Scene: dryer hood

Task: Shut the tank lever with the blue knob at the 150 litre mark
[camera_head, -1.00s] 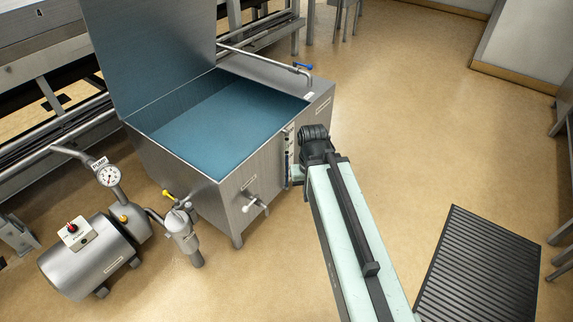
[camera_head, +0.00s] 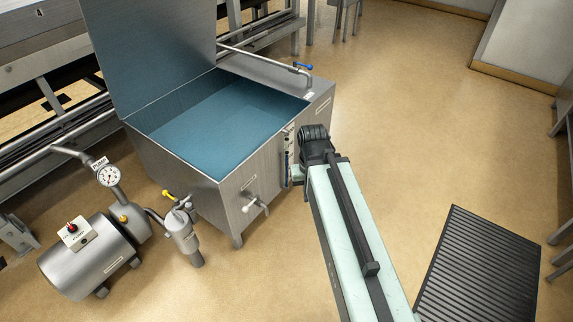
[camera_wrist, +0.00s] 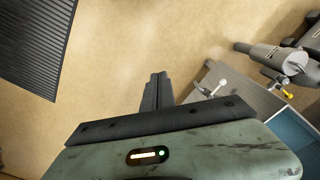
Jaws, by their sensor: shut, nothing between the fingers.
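The grey steel tank (camera_head: 215,188) holds blue water (camera_head: 225,120) and shows at the lower right of the wrist view (camera_wrist: 262,105). A lever with a blue knob (camera_head: 304,66) sits at the end of the pipe on the tank's far right top. A narrow upright level gauge (camera_head: 287,160) is on the tank's front right corner; its marks are too small to read. The end of my arm is close beside this corner, well short of the blue knob. My gripper (camera_wrist: 158,80) is shut and empty; its fingers are mostly hidden in the head view.
A white-handled tap (camera_head: 256,204) sticks out of the tank's front. A yellow-knobbed lever (camera_head: 168,195), a pump (camera_head: 95,255) and a dial gauge (camera_head: 109,176) stand at left. A dark ribbed mat (camera_head: 480,270) lies at right. The floor right of the tank is clear.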

